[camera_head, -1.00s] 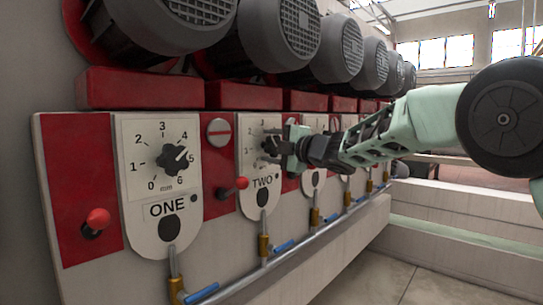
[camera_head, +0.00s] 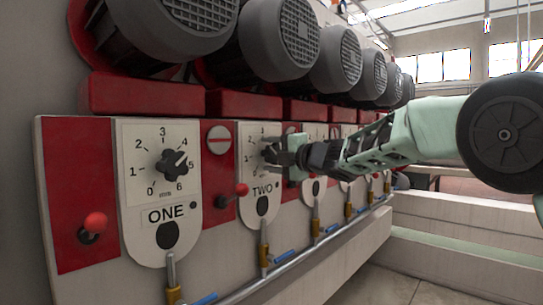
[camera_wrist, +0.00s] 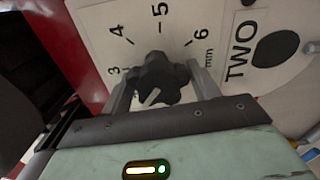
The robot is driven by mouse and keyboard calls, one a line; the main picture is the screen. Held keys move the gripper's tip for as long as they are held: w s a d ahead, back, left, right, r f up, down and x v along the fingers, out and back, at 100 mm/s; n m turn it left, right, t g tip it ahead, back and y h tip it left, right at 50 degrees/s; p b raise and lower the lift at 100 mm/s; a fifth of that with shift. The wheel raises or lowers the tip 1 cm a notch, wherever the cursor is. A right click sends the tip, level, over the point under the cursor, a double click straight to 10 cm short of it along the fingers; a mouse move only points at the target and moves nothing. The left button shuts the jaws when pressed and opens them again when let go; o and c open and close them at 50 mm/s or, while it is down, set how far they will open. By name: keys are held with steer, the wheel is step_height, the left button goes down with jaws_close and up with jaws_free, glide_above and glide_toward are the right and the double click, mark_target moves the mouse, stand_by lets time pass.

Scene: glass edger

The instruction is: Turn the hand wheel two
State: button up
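Hand wheel two is a black lobed knob (camera_wrist: 158,78) with a white pointer line, on a white dial plate marked TWO (camera_wrist: 240,60). In the wrist view its pointer line points down and left, away from the numbers 4, 5 and 6. My gripper (camera_wrist: 160,85) has one finger on each side of the knob, close against its lobes. I cannot tell whether both fingers press on it. In the head view my gripper (camera_head: 283,152) is at the dial of plate TWO (camera_head: 262,206) and hides most of the knob.
Plate ONE (camera_head: 168,214) with its own black knob (camera_head: 172,164) is to the left. Levers with red balls stick out at the far left (camera_head: 95,224) and just left of plate TWO (camera_head: 241,190). Grey motors (camera_head: 280,38) hang above. A pipe with blue valve handles (camera_head: 285,256) runs below.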

steer(key=shift+o, duration=1.2)
steer(key=b+v, duration=0.1)
steer(key=v, duration=1.6)
steer(key=shift+s+d, duration=0.2)
